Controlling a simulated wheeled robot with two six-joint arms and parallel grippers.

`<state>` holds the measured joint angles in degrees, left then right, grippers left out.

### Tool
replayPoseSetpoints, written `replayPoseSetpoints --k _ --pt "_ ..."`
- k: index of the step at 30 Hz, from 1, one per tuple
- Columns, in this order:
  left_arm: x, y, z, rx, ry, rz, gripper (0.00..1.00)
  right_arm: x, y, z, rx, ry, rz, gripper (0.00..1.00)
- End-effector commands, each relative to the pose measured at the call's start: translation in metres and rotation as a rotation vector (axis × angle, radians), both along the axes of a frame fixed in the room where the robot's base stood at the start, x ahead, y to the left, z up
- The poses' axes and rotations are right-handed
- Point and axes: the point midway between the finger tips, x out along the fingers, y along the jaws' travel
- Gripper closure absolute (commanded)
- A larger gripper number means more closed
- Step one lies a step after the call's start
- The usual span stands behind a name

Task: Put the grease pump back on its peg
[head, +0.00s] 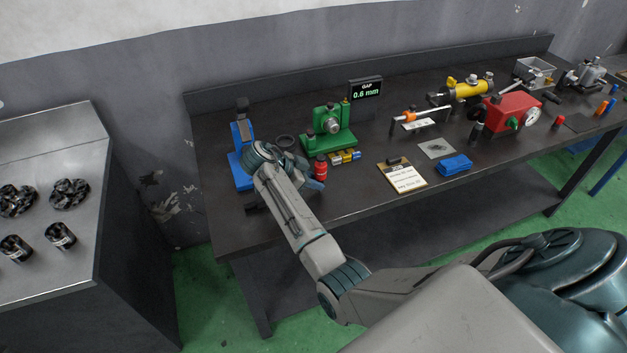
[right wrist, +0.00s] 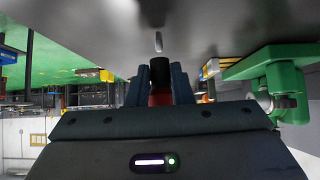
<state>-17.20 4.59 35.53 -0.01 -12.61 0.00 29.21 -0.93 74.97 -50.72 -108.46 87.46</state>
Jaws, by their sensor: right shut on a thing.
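The grease pump appears to be the small red bottle with a black top (head: 320,170) near the bench's left front. My right gripper (head: 318,183) is at it, and its fingers are shut on the red body. The right wrist view shows the black end (right wrist: 160,68) sticking out beyond the fingertips (right wrist: 160,90), with red between them. A short pale upright piece (right wrist: 158,42) shows just beyond that end, apart from it. It may be the peg, but I cannot tell. Whether the pump touches the bench is unclear. My left gripper is not in view.
On the bench (head: 360,205), a blue stand (head: 241,150) and dark ring (head: 285,141) are left of the pump. A green fixture (head: 328,130) and brass-blue fitting (head: 345,157) are behind and right. A clipboard (head: 402,178) and blue cloth (head: 454,165) lie further right.

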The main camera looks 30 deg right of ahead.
Motion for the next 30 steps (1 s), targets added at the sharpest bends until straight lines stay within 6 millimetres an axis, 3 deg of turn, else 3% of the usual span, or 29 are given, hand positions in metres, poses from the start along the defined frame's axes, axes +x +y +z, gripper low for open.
replayPoseSetpoints --k 30 --pt "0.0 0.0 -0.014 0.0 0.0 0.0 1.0 0.0 0.0 -0.019 0.0 0.0 0.0 1.0"
